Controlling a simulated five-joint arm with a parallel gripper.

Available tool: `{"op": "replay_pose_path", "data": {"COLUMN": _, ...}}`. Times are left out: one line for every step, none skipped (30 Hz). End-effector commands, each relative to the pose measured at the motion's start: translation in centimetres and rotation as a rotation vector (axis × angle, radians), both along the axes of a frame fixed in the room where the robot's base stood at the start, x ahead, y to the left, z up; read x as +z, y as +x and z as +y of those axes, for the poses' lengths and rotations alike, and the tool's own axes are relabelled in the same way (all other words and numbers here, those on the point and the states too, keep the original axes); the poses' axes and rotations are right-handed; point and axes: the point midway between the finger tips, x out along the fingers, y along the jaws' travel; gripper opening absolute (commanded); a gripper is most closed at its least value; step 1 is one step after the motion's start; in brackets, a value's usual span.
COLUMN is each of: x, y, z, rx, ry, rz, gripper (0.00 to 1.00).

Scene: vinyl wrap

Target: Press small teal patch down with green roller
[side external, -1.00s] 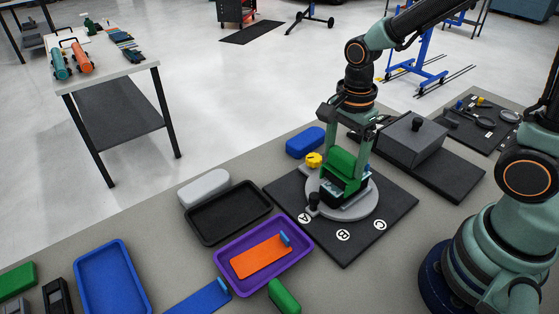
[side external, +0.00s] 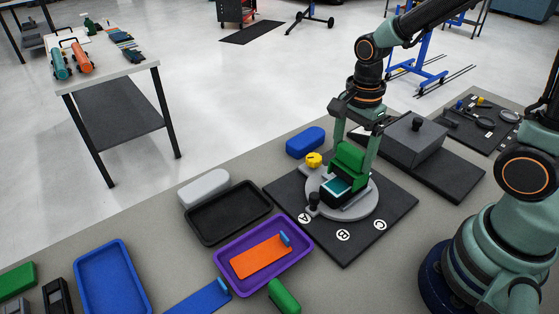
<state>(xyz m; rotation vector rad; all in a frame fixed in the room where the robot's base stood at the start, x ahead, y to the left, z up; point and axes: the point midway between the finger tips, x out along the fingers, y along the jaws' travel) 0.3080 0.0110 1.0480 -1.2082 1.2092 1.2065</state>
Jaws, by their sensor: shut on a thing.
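My gripper (side external: 354,160) is shut on the green roller (side external: 350,163), a blocky green piece between its two fingers. The small teal patch (side external: 337,190) lies on top of a dark block on the round grey turntable (side external: 364,205). The roller is at the rear right side of the patch, and most of the patch shows in front of it. I cannot tell whether the roller touches the patch or the block.
The turntable stands on a black board (side external: 345,245) marked A, B and C. A yellow knob (side external: 313,160) and a black knob (side external: 314,201) are close by. A purple tray (side external: 230,281) holds an orange patch (side external: 260,256). A grey lidded box (side external: 412,140) stands right of the gripper.

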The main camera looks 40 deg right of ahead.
Motion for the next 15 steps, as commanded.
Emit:
{"op": "replay_pose_path", "data": {"x": 0.0, "y": -0.1, "z": 0.4, "rx": 0.003, "ry": 0.0, "rz": 0.003, "gripper": 0.35}}
{"op": "replay_pose_path", "data": {"x": -0.1, "y": -0.1, "z": 0.6, "rx": 0.003, "ry": 0.0, "rz": 0.004, "gripper": 0.35}}
{"op": "replay_pose_path", "data": {"x": -0.1, "y": -0.1, "z": 0.8, "rx": 0.003, "ry": 0.0, "rz": 0.004, "gripper": 0.35}}
{"op": "replay_pose_path", "data": {"x": 0.0, "y": -0.1, "z": 1.0, "rx": 0.002, "ry": 0.0, "rz": 0.003, "gripper": 0.35}}
{"op": "replay_pose_path", "data": {"x": -0.1, "y": -0.1, "z": 1.2, "rx": 0.002, "ry": 0.0, "rz": 0.004, "gripper": 0.35}}
{"op": "replay_pose_path", "data": {"x": 0.0, "y": -0.1, "z": 1.4, "rx": 0.003, "ry": 0.0, "rz": 0.003, "gripper": 0.35}}
{"op": "replay_pose_path", "data": {"x": -0.1, "y": -0.1, "z": 1.6, "rx": 0.003, "ry": 0.0, "rz": 0.004, "gripper": 0.35}}
{"op": "replay_pose_path", "data": {"x": -0.1, "y": -0.1, "z": 1.8, "rx": 0.003, "ry": 0.0, "rz": 0.004, "gripper": 0.35}}
{"op": "replay_pose_path", "data": {"x": 0.0, "y": -0.1, "z": 2.0, "rx": 0.002, "ry": 0.0, "rz": 0.004, "gripper": 0.35}}
{"op": "replay_pose_path", "data": {"x": -0.1, "y": -0.1, "z": 2.2, "rx": 0.002, "ry": 0.0, "rz": 0.004, "gripper": 0.35}}
{"op": "replay_pose_path", "data": {"x": -0.1, "y": -0.1, "z": 2.4, "rx": 0.003, "ry": 0.0, "rz": 0.004, "gripper": 0.35}}
{"op": "replay_pose_path", "data": {"x": -0.1, "y": -0.1, "z": 2.6, "rx": 0.003, "ry": 0.0, "rz": 0.004, "gripper": 0.35}}
{"op": "replay_pose_path", "data": {"x": -0.1, "y": -0.1, "z": 2.8, "rx": 0.003, "ry": 0.0, "rz": 0.004, "gripper": 0.35}}
{"op": "replay_pose_path", "data": {"x": -0.1, "y": -0.1, "z": 3.0, "rx": 0.002, "ry": 0.0, "rz": 0.004, "gripper": 0.35}}
{"op": "replay_pose_path", "data": {"x": -0.1, "y": -0.1, "z": 3.2, "rx": 0.002, "ry": 0.0, "rz": 0.004, "gripper": 0.35}}
